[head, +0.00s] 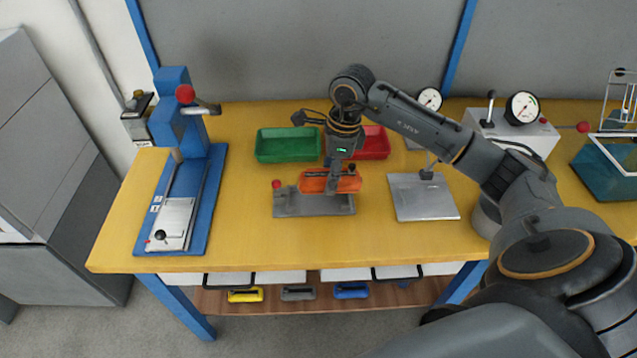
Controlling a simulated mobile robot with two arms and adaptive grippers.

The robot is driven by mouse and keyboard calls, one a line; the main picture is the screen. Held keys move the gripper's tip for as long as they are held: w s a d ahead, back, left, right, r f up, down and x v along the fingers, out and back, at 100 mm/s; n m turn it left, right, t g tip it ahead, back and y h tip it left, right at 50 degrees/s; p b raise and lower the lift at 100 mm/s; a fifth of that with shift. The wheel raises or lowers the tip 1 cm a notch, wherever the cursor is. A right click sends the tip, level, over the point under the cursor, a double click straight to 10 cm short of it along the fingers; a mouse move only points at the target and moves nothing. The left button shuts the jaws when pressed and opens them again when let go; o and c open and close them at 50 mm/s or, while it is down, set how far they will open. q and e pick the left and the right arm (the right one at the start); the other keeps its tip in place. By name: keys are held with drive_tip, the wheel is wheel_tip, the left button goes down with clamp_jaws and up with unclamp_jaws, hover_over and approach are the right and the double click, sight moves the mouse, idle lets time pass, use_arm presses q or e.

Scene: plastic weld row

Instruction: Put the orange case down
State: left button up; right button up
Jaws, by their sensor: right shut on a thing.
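The orange case (314,183) is an oblong block with dark slots along its side. My right gripper (337,182) points down and is shut on it near its right half. The case is over a grey metal fixture plate (290,205) with a red knob at its left. I cannot tell whether the case touches the fixture or hangs just above it. My left gripper is not in view.
The yellow bench (250,240) holds a green tray (288,144), a red tray (374,143), a blue press (190,150) at left and a grey plate (424,197) at right. A gauge box (512,130) stands farther right. The bench's front strip is clear.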

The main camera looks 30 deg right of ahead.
sight(319, 180)
drive_tip(key=w+f, duration=0.2)
drive_tip(key=f, duration=0.1)
drive_tip(key=w+f, duration=0.1)
drive_tip(key=shift+w+a+f+p, duration=0.2)
drive_tip(key=shift+w+a+p, duration=0.05)
drive_tip(key=shift+a+p, duration=0.1)
wheel_tip(319, 180, down, 3)
drive_tip(key=shift+p, duration=0.7)
drive_tip(key=shift+f+b, duration=0.35)
drive_tip(key=o, duration=1.2)
drive_tip(key=shift+r, duration=0.1)
